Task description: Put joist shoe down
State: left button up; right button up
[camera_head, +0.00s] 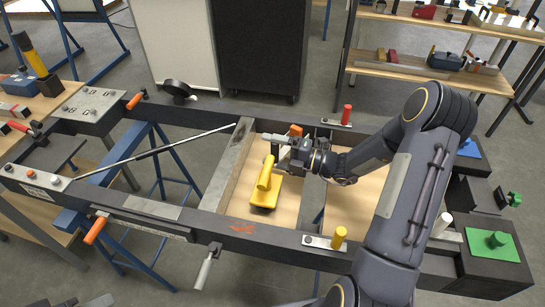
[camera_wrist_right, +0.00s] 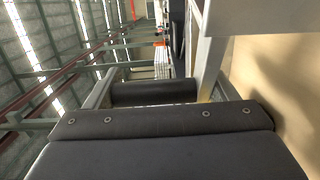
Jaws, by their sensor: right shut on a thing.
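My right gripper (camera_head: 290,156) is over the wooden panel inside the dark frame, shut on a small grey metal piece (camera_head: 273,138), which I take for the joist shoe. It sticks out to the left of the fingers. Its lower side is hidden, and I cannot tell if it touches the panel. In the right wrist view, a pale grey plate (camera_wrist_right: 250,18) fills the upper right, beside the dark gripper parts. My left gripper is not in view.
Orange, red and yellow clamp handles line the dark frame (camera_head: 150,220). The panel's right part is mostly clear.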

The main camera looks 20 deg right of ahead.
notch_tip(320, 180, down, 2)
jog(key=shift+f, duration=0.1)
jog(key=o, duration=1.7)
jog(key=shift+s+d, duration=0.2)
jog(key=v, duration=1.1)
jog(key=shift+s+d, duration=0.15)
jog(key=shift+s, duration=0.1)
